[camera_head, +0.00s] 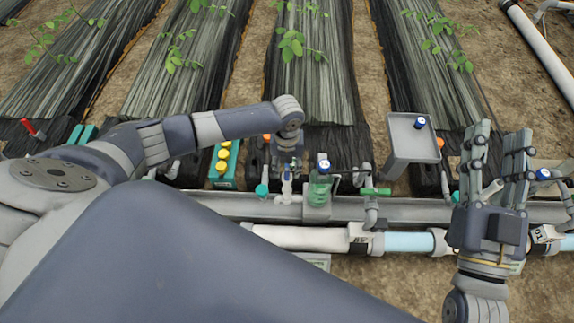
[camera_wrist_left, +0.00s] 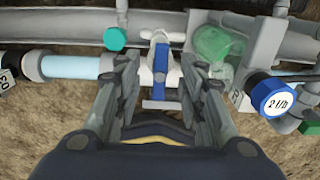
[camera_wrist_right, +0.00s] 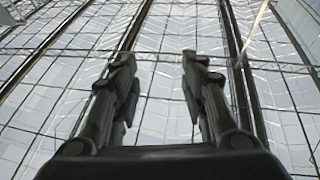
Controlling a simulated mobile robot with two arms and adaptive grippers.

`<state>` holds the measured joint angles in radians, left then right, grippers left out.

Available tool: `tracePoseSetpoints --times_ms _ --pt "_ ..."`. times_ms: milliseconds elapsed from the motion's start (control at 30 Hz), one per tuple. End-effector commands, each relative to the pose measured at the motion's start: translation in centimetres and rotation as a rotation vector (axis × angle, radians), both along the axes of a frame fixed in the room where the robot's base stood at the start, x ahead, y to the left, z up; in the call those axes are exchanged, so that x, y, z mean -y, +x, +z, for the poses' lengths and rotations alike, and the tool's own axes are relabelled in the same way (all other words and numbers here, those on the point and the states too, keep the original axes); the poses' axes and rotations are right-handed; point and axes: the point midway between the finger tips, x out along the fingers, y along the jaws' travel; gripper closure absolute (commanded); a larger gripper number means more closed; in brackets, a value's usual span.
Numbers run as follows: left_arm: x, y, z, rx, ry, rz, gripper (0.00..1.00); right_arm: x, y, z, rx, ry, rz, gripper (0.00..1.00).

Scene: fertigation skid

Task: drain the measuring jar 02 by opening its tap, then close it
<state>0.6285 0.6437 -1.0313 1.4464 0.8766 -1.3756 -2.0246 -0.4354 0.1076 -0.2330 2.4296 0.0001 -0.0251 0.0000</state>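In the left wrist view a blue tap handle (camera_wrist_left: 160,61) on a white body lies between and just beyond the fingertips of my left gripper (camera_wrist_left: 161,70). The gripper is open, with a gap on both sides of the handle. A light-blue jar section (camera_wrist_left: 82,67) lies left of the tap, and a number label (camera_wrist_left: 8,76) at its far end is cut off and hard to read. In the head view my left gripper (camera_head: 288,163) points down at the skid. My right gripper (camera_head: 497,150) is open, empty and raised at the right.
A green bottle (camera_wrist_left: 218,43) stands close right of the tap. A blue-capped part marked 2 l/h (camera_wrist_left: 276,98) is further right, and a teal knob (camera_wrist_left: 115,39) is to the left. A grey tray (camera_head: 400,135) stands behind the skid. Another light-blue jar section (camera_head: 407,242) lies right of centre.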

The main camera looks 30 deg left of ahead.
Motion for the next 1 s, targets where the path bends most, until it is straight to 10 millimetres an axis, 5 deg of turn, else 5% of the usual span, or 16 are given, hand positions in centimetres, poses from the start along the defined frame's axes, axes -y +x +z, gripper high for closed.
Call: tracePoseSetpoints --times_ms 633,1000 --pt "0.0 0.0 -2.3 0.000 0.001 0.000 0.63 0.1 -2.6 4.3 0.256 0.073 0.015 0.60" --pt "0.0 0.0 -2.5 0.000 0.000 -0.001 0.63 0.2 -3.0 5.0 0.292 0.083 0.016 0.60"
